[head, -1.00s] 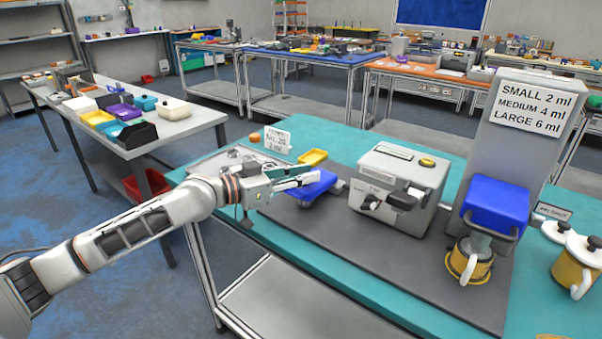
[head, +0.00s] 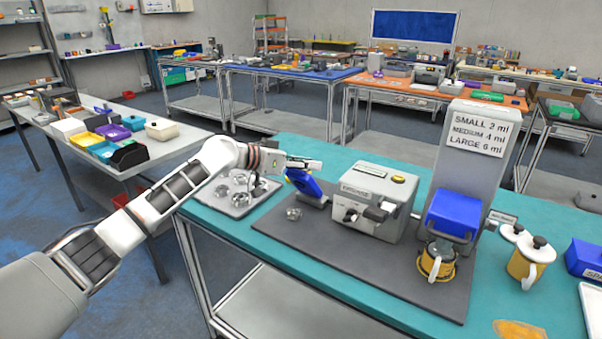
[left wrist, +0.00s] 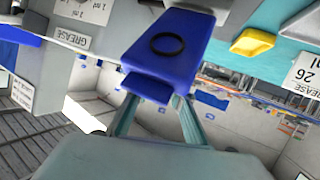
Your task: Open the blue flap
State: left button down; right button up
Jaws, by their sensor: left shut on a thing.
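The blue flap (head: 306,184) stands tilted up on the dark mat, left of the grey grease box, in the head view. Its underside or face with a dark ring shows large in the left wrist view (left wrist: 185,30), with a small blue tab (left wrist: 147,86) at its edge. My left gripper (head: 303,165) is at the flap's raised upper edge. In the left wrist view its two fingers reach up to the tab and are shut on it; the exact contact is partly hidden. My right gripper is out of view.
The grey grease box (head: 373,196) stands just right of the flap. A small metallic piece (head: 293,214) lies on the mat (head: 340,255) in front. A metal tray with round parts (head: 240,205) is at left. The grey dispenser (head: 462,165) stands farther right.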

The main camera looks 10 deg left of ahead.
pick_arm(q)
jog(key=shift+w+d+r, duration=0.1)
jog(key=shift+w+d, duration=0.05)
jog(key=shift+w, duration=0.25)
jog(key=shift+w+d+r, duration=0.1)
jog(key=shift+w, duration=0.3)
jog(key=shift+w+d+f+g, duration=0.15)
jog(key=shift+w+d, duration=0.1)
jog(key=shift+w, duration=0.25)
jog(key=shift+w+d+f+g, duration=0.1)
jog(key=shift+w+d+g, duration=0.1)
jog(key=shift+w, duration=0.25)
jog(key=c, duration=2.8)
grip_release()
jog(key=shift+w+f+y, duration=0.15)
jog(key=shift+f+y, duration=0.15)
jog(key=shift+f, duration=0.05)
jog(key=o, duration=1)
jog(key=shift+a+f, duration=0.2)
jog(key=shift+s+a+r, duration=0.35)
jog(key=shift+r, duration=0.3)
jog(key=v, duration=1)
jog(key=shift+s+a+r, duration=0.1)
jog(key=shift+s+r, duration=0.05)
jog(key=shift+s, duration=0.05)
